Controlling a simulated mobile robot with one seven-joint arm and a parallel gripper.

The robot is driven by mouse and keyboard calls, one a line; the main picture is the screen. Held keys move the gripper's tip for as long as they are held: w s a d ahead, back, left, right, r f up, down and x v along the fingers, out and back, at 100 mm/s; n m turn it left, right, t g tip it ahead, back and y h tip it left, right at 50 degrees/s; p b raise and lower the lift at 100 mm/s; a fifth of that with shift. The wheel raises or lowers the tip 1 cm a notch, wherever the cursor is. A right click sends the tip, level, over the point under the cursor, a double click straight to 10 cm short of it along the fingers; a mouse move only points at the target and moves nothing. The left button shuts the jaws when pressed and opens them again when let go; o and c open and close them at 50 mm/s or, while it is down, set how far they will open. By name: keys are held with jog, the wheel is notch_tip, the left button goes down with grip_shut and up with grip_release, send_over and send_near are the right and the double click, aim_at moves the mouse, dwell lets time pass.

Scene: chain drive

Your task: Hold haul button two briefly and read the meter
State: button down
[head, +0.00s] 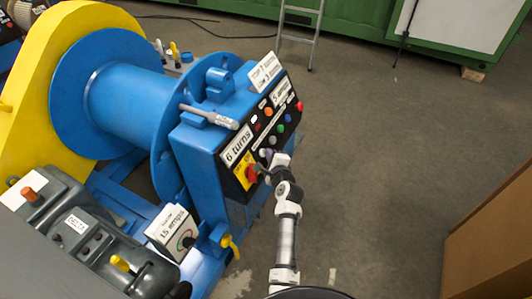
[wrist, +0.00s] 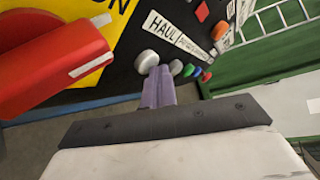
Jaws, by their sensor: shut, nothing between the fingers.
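The black control panel (head: 260,138) is on the front of the blue winch. In the wrist view a row of round buttons runs beside the HAUL label (wrist: 175,28): a large pale one (wrist: 146,62), a smaller grey one (wrist: 176,67), then blue, green and red. My gripper (wrist: 160,72) is shut and empty, its purple fingertips between the pale and grey buttons in the picture. I cannot tell whether they touch either. In the head view my gripper (head: 267,156) is at the panel's lower part.
A red rotary switch (wrist: 55,62) on a yellow plate is close left of my gripper. Cards reading "6 turns" (head: 237,147) and "5 amps" (head: 281,92) are on the panel. A ladder (head: 298,30) stands behind. The floor (head: 385,150) to the right is clear.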

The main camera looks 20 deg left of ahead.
jog(key=shift+d+r, duration=0.4)
jog(key=shift+d, duration=0.45)
jog(key=shift+d+p, duration=0.1)
jog(key=shift+p, duration=0.2)
jog(key=d, duration=0.1)
jog(key=d+r, duration=0.1)
jog(key=d, duration=0.1)
jog(key=d+r+p, duration=0.1)
jog(key=shift+s+d+r, duration=0.1)
jog(key=shift+d+r, duration=0.05)
